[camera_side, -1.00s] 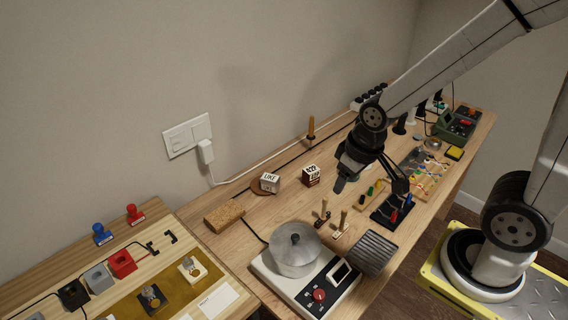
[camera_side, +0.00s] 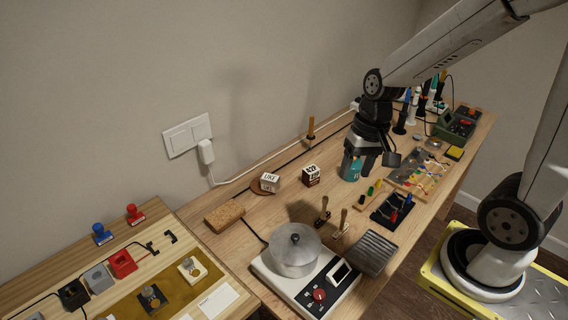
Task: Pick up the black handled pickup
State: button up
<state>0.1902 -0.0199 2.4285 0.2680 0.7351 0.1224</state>
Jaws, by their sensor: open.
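My gripper (camera_side: 368,168) points down over the middle of the long wooden bench, beside a teal container. Its jaws are open, and I see nothing held between them. I cannot tell for sure which piece is the black handled pickup. A small dark piece with an upright handle (camera_side: 151,297) sits on the brown mat at lower left, far from my gripper. A dark-based piece with a wooden handle (camera_side: 322,213) stands on the bench, left of and nearer than my gripper. A similar pale-based piece (camera_side: 341,224) stands beside it.
The teal container (camera_side: 350,167) is close to my gripper. A silver pot (camera_side: 294,252) sits on a white device. A grey ridged block (camera_side: 371,253) and a black tray (camera_side: 391,211) lie near the front edge. Upright tools (camera_side: 411,108) stand behind my arm.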

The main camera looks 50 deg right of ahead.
jog(key=w+d+r+m+t+y, duration=0.1)
jog(key=w+d+m+t+y, duration=0.35)
jog(key=m, duration=0.55)
jog(key=w+d+r+m+t+y, duration=0.1)
jog(key=w+d+m+t+y, duration=0.15)
jog(key=d+m+y, duration=0.45)
jog(key=m+h, duration=0.2)
jog(key=h, duration=0.1)
send_near(324, 203)
jog(key=w+f, duration=0.1)
jog(key=f, duration=0.1)
jog(key=shift+w+a+f, duration=0.2)
jog(key=shift+a+f, duration=0.15)
jog(key=shift+f, duration=0.15)
jog(key=shift+x, duration=1.3)
jog(key=shift+a+r, duration=0.1)
jog(key=shift+a, duration=0.05)
jog(key=shift+y, duration=0.25)
jog(key=shift+x, duration=2.55)
jog(key=shift+w+r, duration=0.1)
